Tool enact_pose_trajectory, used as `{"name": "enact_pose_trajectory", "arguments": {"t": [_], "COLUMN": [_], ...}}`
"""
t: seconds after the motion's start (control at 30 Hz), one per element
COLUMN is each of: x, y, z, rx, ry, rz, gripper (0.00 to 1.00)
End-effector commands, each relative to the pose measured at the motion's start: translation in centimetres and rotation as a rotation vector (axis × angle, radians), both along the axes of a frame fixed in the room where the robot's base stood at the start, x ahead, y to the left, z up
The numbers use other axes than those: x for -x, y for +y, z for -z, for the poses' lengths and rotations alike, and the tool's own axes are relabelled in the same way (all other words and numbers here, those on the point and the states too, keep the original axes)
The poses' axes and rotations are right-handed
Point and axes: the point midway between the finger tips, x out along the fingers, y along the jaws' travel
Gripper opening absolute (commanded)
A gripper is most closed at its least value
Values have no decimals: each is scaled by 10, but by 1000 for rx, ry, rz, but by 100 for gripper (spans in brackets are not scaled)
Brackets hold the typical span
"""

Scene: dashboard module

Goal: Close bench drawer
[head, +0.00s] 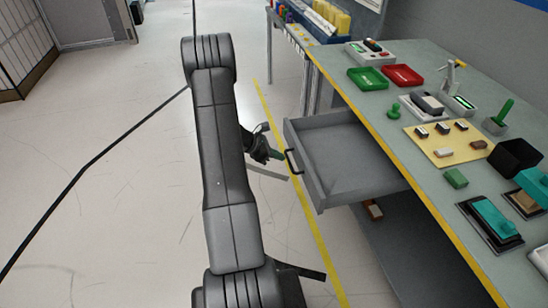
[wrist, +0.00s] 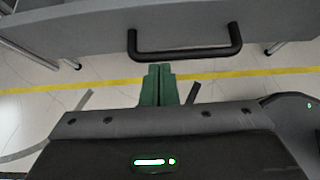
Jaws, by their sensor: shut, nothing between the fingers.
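The grey bench drawer (head: 350,160) is pulled out from under the bench top, and its inside looks empty. Its dark handle (head: 292,162) is on the front face. My gripper (head: 279,155) is just left of the handle in the head view, with its green fingertips close to it. In the wrist view the green fingers of my gripper (wrist: 158,72) are shut together with nothing between them. The black handle (wrist: 185,52) lies just beyond their tips, in front of the drawer front (wrist: 90,30). I cannot tell whether the fingertips touch the handle.
The bench top (head: 400,105) carries a green tray (head: 368,79), a red tray (head: 403,75), a yellow board (head: 440,154) and other parts. A brown block (head: 373,209) lies beneath the drawer. Floor left of the yellow line (head: 316,235) is mostly clear.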

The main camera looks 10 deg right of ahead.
Motion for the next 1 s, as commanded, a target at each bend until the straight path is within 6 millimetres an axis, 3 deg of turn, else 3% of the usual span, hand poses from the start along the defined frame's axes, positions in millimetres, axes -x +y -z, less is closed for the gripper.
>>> {"name": "enact_pose_trajectory", "arguments": {"t": [0.17, 0.7, 1.0], "x": [0, -6, -8], "y": [-43, -212, -263], "z": [5, 2, 0], "rx": [2, 3, 2], "ry": [-3, -3, -2], "rz": [10, 8, 4], "gripper": [0, 0, 0]}}
